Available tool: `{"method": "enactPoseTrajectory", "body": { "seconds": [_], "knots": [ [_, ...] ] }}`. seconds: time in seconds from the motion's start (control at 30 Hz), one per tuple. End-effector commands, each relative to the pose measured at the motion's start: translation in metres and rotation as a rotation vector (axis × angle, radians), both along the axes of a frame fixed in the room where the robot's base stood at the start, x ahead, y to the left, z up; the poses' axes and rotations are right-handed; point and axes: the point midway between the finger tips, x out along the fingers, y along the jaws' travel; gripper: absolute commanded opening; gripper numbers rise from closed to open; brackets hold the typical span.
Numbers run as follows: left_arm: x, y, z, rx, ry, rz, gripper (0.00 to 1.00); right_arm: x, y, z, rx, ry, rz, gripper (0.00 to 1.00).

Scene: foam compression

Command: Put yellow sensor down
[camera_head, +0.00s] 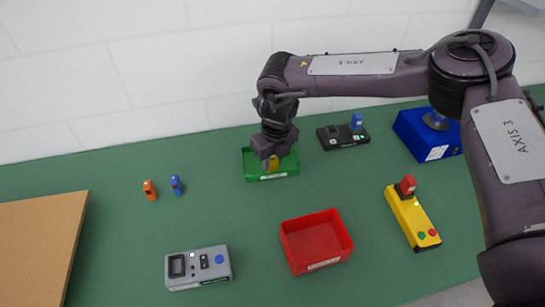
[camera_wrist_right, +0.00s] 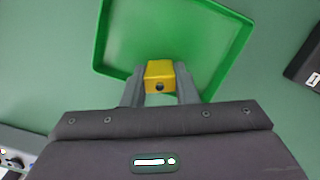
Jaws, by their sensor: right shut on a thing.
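The yellow sensor (camera_head: 273,163) is a small yellow block with a dark round spot on its face in the right wrist view (camera_wrist_right: 159,77). My right gripper (camera_head: 269,160) is shut on it, one finger on each side. The gripper holds it over the near part of the green tray (camera_head: 287,172), which also shows in the right wrist view (camera_wrist_right: 100,40). I cannot tell whether the sensor touches the tray floor. My left gripper is not in view.
A red tray (camera_head: 343,236) stands in front, empty. An orange piece (camera_head: 150,189) and a blue piece (camera_head: 176,185) stand to the left. A grey device (camera_head: 183,284), yellow control box (camera_head: 413,220), black device (camera_head: 330,143) and blue box (camera_head: 408,130) stand around. A brown board (camera_head: 40,240) lies far left.

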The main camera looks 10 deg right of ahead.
Motion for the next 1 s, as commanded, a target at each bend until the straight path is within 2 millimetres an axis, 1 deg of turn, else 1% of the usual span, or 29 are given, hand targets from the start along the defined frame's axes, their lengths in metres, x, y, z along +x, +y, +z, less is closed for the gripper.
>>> {"method": "enactPoseTrajectory", "body": {
  "seconds": [0.2, 0.23, 0.4, 0.63, 0.73, 0.77, 0.87, 1.0],
  "knots": [
    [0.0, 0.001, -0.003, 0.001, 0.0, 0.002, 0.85, 0.0, 0.0, -0.004, 0.001, 0.001, 0.0, 0.0],
    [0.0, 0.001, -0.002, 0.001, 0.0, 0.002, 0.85, 0.0, 0.0, -0.004, 0.001, 0.001, 0.0, 0.28],
    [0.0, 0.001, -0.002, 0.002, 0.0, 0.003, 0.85, 0.0, 0.0, -0.003, 0.0, 0.0, 0.0, 0.48],
    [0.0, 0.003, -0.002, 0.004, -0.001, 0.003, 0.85, 0.0, 0.0, -0.002, 0.0, 0.0, 0.0, 0.48],
    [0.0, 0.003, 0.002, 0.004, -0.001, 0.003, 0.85, 0.0, 0.0, 0.003, 0.0, -0.001, 0.0, 0.48],
    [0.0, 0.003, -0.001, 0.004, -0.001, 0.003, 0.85, 0.0, 0.0, 0.004, 0.001, -0.002, 0.0, 0.48],
    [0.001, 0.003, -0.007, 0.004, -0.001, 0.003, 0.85, -0.001, -0.001, 0.015, 0.001, -0.003, 0.0, 0.48],
    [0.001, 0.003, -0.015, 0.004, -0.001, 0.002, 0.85, -0.004, -0.002, 0.044, 0.003, -0.005, 0.0, 0.48]
  ]
}}
